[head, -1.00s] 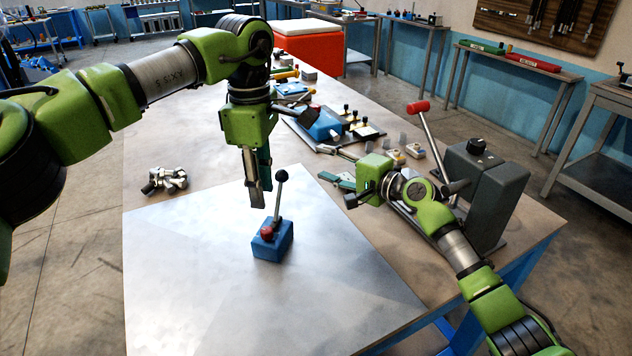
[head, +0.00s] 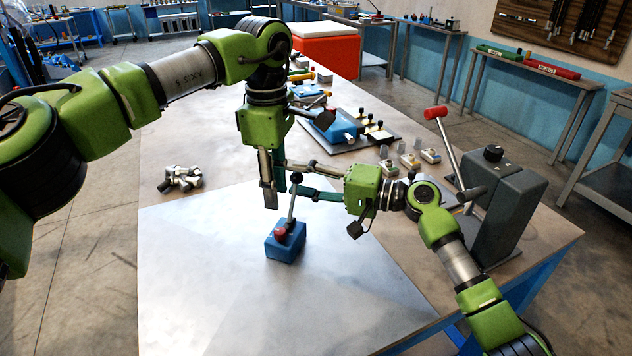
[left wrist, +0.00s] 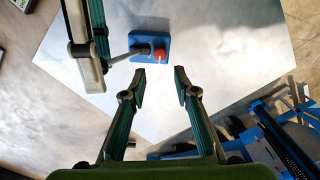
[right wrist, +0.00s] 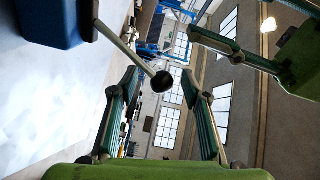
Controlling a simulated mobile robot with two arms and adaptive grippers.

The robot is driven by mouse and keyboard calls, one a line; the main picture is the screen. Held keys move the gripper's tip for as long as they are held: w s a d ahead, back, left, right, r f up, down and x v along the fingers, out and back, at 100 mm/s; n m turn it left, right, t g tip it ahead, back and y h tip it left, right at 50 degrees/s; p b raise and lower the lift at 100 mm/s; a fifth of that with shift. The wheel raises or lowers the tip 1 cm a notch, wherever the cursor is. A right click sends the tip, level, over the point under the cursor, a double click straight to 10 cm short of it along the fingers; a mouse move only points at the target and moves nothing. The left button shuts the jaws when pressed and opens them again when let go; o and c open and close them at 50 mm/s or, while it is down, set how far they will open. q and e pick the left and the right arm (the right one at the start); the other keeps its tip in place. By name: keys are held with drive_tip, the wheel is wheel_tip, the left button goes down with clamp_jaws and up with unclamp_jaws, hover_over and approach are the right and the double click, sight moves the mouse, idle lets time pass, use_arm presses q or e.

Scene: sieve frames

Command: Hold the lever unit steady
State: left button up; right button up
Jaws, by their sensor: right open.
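The lever unit (head: 285,245) is a small blue box with a red button and an upright lever ending in a black knob (head: 296,178). It stands on the pale sheet. My left gripper (head: 270,195) points down just behind and left of the unit. In the left wrist view its fingers are apart and empty, with the blue box (left wrist: 148,42) beyond the tips. My right gripper (head: 289,178) reaches in level from the right, its open fingers at knob height. In the right wrist view the knob (right wrist: 162,82) shows between the fingers, and I see no contact.
A silver metal fitting (head: 181,178) lies at the left of the table. A grey box with a red-handled lever (head: 448,140) stands at the right. Several small parts and a blue device (head: 340,128) lie behind. The front of the pale sheet (head: 280,310) is clear.

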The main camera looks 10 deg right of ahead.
drive_tip(key=shift+w+a, duration=0.2)
drive_tip(key=shift+a, duration=0.15)
clamp_jaws()
idle(0.6)
idle(0.8)
